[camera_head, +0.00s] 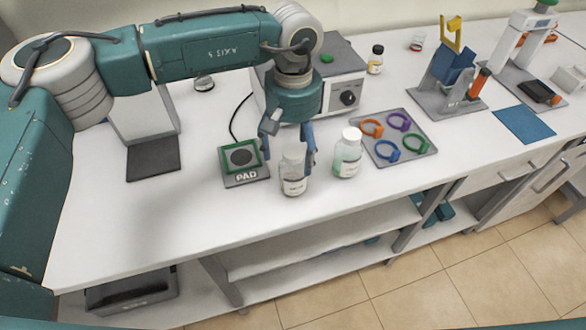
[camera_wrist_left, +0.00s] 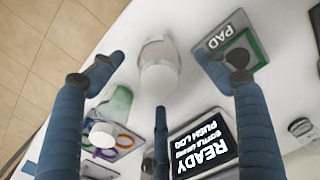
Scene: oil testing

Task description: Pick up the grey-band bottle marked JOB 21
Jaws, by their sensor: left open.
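A clear bottle with a white cap and a pale label (camera_head: 293,180) stands upright near the front edge of the bench. Its label and band colour are too small to read. My left gripper (camera_head: 288,148) is open, pointing down, its fingers just behind and around this bottle's upper part. In the left wrist view the bottle's white cap (camera_wrist_left: 159,77) lies between the spread fingers, with gaps on both sides. A second bottle, with a green band (camera_head: 347,155), stands to its right; it also shows in the left wrist view (camera_wrist_left: 115,104). My right gripper is not in view.
A pad marked PAD (camera_head: 246,180) lies left of the first bottle. A grey tray (camera_head: 408,158) holds several coloured rings to the right. A grey device with a knob (camera_head: 338,82) stands behind. The front left of the bench is clear.

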